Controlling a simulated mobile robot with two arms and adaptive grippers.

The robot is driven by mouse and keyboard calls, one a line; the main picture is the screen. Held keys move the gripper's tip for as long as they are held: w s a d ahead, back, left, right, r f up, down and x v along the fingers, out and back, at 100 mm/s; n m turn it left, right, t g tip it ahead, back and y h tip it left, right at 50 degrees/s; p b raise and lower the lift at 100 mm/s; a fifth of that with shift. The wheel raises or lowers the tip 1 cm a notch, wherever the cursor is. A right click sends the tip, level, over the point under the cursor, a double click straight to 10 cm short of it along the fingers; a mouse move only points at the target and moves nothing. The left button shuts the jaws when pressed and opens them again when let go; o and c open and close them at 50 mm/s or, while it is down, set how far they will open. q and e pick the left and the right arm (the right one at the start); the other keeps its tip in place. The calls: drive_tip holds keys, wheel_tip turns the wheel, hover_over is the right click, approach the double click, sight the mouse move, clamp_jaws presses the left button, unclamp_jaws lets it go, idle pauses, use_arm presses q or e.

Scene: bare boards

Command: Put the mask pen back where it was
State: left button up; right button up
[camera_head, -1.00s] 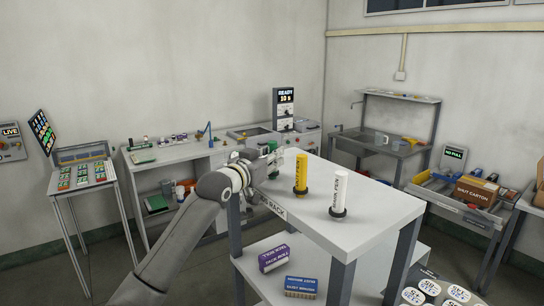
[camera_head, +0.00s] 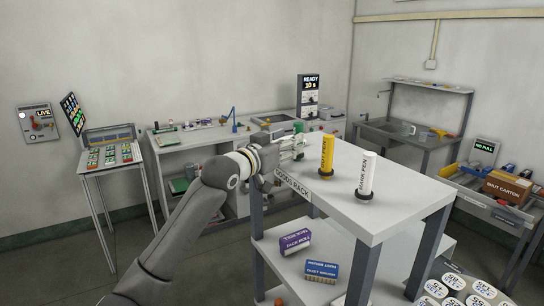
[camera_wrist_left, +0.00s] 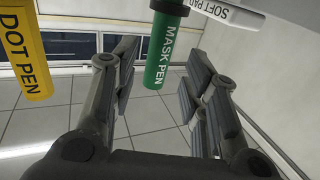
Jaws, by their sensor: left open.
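The green mask pen (camera_wrist_left: 165,48) shows in the left wrist view between the two spread fingers of my left gripper (camera_wrist_left: 158,88), with a gap on each side. In the head view my left gripper (camera_head: 290,147) is at the far left corner of the rack top and mostly hides the pen; only a little green shows. The gripper is open. A yellow pen (camera_head: 326,158) stands upright in a dark holder beside it. It also shows in the left wrist view, marked DOT PEN (camera_wrist_left: 26,50). My right gripper is not in view.
A white pen (camera_head: 365,176) stands upright in a dark holder on the rack top (camera_head: 385,210). A purple box (camera_head: 295,242) and a blue box (camera_head: 321,272) lie on the shelf below. The rack top's front right is clear.

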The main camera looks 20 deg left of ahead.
use_arm(q)
drive_tip(key=b+v, duration=0.2)
drive_tip(key=v, duration=0.5)
idle(0.4)
